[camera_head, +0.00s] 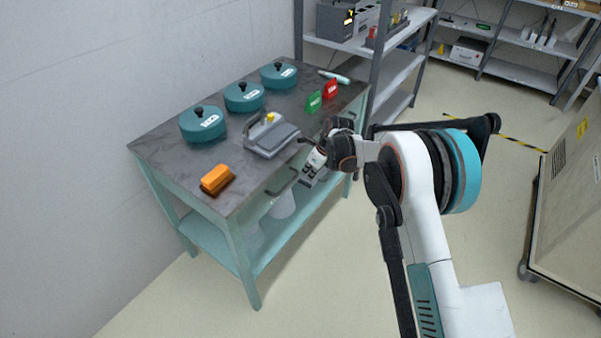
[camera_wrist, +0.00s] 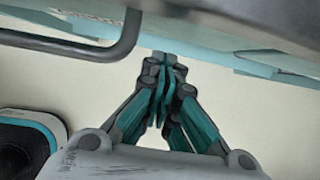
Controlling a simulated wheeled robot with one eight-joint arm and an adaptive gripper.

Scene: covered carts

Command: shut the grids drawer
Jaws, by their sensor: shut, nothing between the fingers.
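The workbench (camera_head: 160,145) has a dark top and pale teal frame. A dark bar handle (camera_head: 282,183) sticks out at its front edge, below the top; it also shows at upper left in the wrist view (camera_wrist: 125,42). I cannot read any drawer label, and cannot tell which drawer is the grids drawer or how far it stands out. My gripper (camera_head: 308,174) is at the bench front, just right of this handle. In the wrist view my gripper (camera_wrist: 163,68) is shut and empty, its fingertips close to the bench front, beside the handle and not around it. My arm hides the bench's right front.
On the bench stand several teal lidded pots (camera_head: 203,124), a grey device (camera_head: 272,135), an orange block (camera_head: 217,179), and green (camera_head: 314,101) and red (camera_head: 330,89) pieces. A white bin (camera_head: 283,205) is underneath. Shelves (camera_head: 395,75) stand behind; a cart (camera_head: 570,200) is right. The front floor is clear.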

